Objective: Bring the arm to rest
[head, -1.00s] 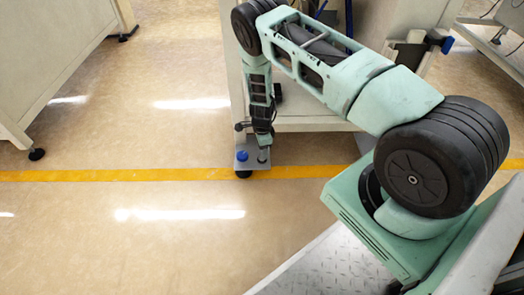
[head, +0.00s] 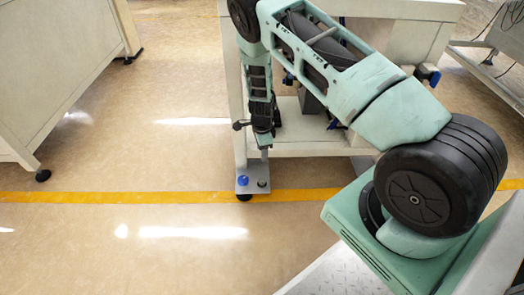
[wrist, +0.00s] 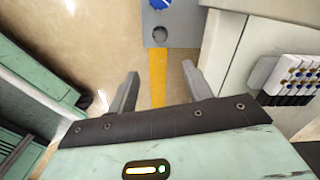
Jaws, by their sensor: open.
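My arm (head: 335,65) reaches out to the left from its base and bends down at the elbow in the head view. My gripper (wrist: 160,85) hangs at its end, with two grey fingers spread apart and nothing between them in the wrist view. In the head view the gripper (head: 264,150) points down above a small grey plate (head: 252,180) at the corner of a bench, and one finger shows there. The plate also shows beyond the fingers in the wrist view (wrist: 175,35). It carries a blue knob (head: 242,181) and a dark round part (head: 262,183).
A cream bench (head: 400,25) stands behind and right of my forearm, with a lower shelf (head: 310,140). A cream cabinet (head: 60,70) stands at the left. A yellow floor line (head: 120,197) crosses the open floor. A rack of small fittings (wrist: 290,80) shows in the wrist view.

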